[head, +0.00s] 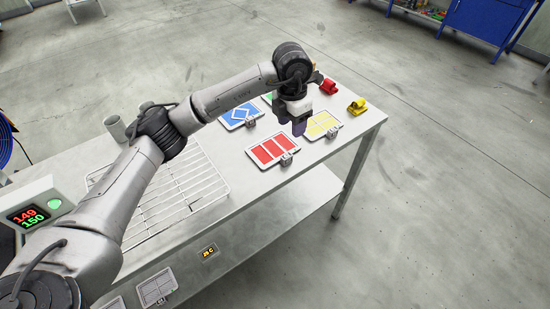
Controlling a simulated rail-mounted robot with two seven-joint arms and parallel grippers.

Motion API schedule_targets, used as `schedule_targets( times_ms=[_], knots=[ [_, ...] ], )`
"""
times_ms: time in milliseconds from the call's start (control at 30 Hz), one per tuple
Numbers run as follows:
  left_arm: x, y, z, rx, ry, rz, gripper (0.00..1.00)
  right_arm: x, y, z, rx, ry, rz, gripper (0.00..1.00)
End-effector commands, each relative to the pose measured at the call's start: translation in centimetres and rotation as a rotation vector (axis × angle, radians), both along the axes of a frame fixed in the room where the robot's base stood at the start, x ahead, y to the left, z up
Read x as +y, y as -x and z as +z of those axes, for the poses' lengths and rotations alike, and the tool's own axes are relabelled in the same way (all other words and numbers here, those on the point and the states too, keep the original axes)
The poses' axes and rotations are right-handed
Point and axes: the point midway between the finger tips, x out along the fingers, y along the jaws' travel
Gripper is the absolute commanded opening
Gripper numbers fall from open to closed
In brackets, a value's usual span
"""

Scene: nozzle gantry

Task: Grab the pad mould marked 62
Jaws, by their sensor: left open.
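Several flat pad moulds lie on the table: a red one (268,152), a yellow one (321,123), a blue one (241,113), and a green one (267,98) mostly hidden behind my arm. The red, yellow and blue ones each show a small grey block at an edge. No number on any mould can be read, so I cannot tell which is marked 62. My left gripper (299,128) is open and points down above the table, between the red and yellow moulds in the picture. I see nothing held in it. My right gripper is not in view.
A wire rack (203,187) covers the table's middle. Grey cups (115,127) stand behind my left arm. A red piece (329,86) and a yellow piece (357,107) sit near the far right edge. A display box (53,205) is at left. Grey moulds (157,287) lie lower down.

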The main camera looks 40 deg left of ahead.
Motion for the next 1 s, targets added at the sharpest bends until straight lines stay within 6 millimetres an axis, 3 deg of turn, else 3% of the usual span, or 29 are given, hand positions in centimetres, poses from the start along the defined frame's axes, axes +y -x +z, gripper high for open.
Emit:
schedule_targets(
  times_ms=[133,500,1000],
  knots=[
    [1.3,0.2,-1.4,0.019,-0.047,0.027,0.51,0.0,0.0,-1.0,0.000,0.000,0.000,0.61],
    [1.3,0.2,-7.1,0.018,-0.048,0.027,0.51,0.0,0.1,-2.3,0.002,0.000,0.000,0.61],
    [1.1,0.1,-10.1,0.018,-0.047,0.026,0.51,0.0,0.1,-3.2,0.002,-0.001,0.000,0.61]
  ],
)
